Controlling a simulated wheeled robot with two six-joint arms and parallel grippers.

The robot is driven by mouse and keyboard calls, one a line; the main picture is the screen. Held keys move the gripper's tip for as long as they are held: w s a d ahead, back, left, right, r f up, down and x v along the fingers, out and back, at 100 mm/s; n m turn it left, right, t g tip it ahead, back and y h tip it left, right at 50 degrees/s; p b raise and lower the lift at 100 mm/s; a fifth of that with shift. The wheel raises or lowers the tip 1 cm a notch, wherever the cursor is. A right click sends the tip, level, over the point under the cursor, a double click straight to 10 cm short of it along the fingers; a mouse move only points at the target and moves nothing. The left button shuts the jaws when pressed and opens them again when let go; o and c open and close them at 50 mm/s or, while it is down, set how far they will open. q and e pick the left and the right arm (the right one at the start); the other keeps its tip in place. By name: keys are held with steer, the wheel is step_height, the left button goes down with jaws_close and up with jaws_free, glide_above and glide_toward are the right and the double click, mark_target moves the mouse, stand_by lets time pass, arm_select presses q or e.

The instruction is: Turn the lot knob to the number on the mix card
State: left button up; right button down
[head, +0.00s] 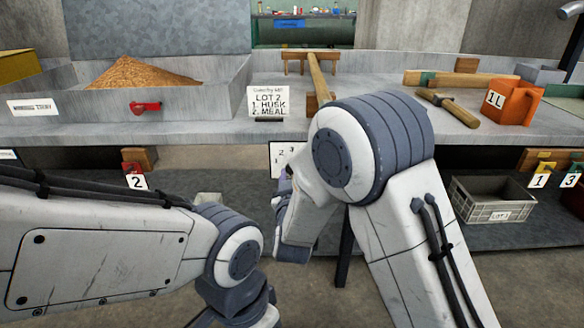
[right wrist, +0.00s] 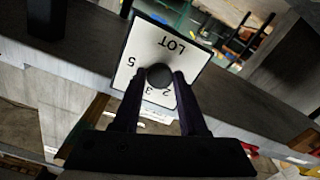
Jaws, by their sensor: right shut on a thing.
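The mix card (head: 268,103) stands on the worktop and reads LOT 2, 1. HUSK, 2. MEAL. The lot dial plate (head: 283,157) hangs below the worktop's front edge, partly hidden by my right arm. In the right wrist view the white plate (right wrist: 172,45) appears tilted, with LOT and several numbers, some covered. The dark round lot knob (right wrist: 159,75) is at its middle. My right gripper (right wrist: 158,82) is shut on the knob, a finger on each side. Which number the knob points to cannot be told. My left arm shows at the left, but its gripper is out of view.
A tray of grain (head: 128,73) with a red handle stands at the back left. An orange 1L jug (head: 512,102) and wooden tools (head: 447,107) lie at the right. A grey crate (head: 492,198) sits on the lower shelf. Number tags hang by the lower shelf.

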steer(key=shift+n+p, duration=1.35)
steer(key=shift+n, duration=0.55)
steer(key=shift+s, duration=0.1)
steer(key=shift+f, duration=0.1)
steer(key=shift+c, duration=2.3)
jaws_free()
steer(key=s+p, duration=0.2)
steer(key=s, duration=0.8)
steer(key=shift+s, duration=0.25)
steer(key=shift+d, duration=0.1)
